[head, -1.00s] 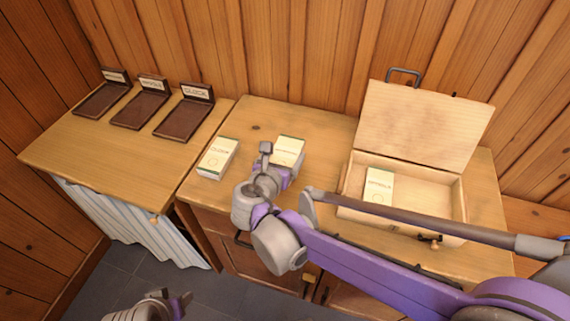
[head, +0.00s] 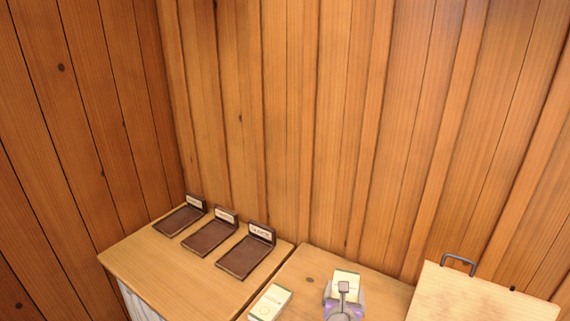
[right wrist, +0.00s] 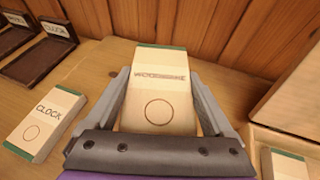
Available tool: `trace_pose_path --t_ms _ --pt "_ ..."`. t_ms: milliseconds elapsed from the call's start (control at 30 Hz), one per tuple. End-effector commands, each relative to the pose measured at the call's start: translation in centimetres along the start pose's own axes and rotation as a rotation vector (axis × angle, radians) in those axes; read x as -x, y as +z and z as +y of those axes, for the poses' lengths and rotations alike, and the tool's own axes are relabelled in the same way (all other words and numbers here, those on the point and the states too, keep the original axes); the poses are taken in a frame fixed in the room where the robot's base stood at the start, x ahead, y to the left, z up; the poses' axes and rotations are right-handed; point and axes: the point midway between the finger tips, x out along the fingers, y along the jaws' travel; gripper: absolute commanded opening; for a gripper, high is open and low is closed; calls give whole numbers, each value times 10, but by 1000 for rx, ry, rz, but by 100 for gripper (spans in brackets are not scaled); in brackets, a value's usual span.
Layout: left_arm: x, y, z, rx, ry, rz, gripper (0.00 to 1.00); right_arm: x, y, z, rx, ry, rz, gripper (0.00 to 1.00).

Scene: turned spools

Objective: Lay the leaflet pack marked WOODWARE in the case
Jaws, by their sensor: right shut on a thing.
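The WOODWARE leaflet pack (right wrist: 157,110), cream with a green edge and a circle, stands between the fingers of my right gripper (right wrist: 160,78) in the right wrist view. The fingers are shut on its two sides. In the head view the pack (head: 346,275) shows just beyond my right gripper (head: 344,287), over the counter; I cannot tell whether it is lifted. The case shows only its raised pale lid (head: 480,298) at the lower right of the head view; its inside is out of frame there. My left gripper is not in view.
A CLOCK pack (head: 270,303) lies left of my right gripper; it also shows in the right wrist view (right wrist: 45,122). Another pack (right wrist: 290,165) shows at the right wrist view's lower right. Several dark labelled trays (head: 209,238) stand on the left table. A plank wall rises behind.

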Motion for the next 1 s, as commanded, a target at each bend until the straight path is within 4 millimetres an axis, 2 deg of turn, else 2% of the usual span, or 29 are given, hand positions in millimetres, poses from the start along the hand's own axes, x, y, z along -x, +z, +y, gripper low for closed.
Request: trace_pose_path --t_ms 67,200,400,533,700,867,1000 --pt "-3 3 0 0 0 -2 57 -2 -2 -9 -6 -16 5 22" --pt "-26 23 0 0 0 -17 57 -5 -19 -40 -41 -112 16 22" --pt "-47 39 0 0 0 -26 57 -3 -24 -78 -95 -238 6 22" --pt "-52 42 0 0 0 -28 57 -9 -39 -85 -106 -263 1 22" --pt "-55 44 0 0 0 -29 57 -20 -64 -85 -107 -262 0 22" --pt "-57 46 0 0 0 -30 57 -25 -77 -85 -107 -261 0 22" --pt "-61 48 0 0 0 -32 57 -34 -98 -85 -107 -261 1 22"
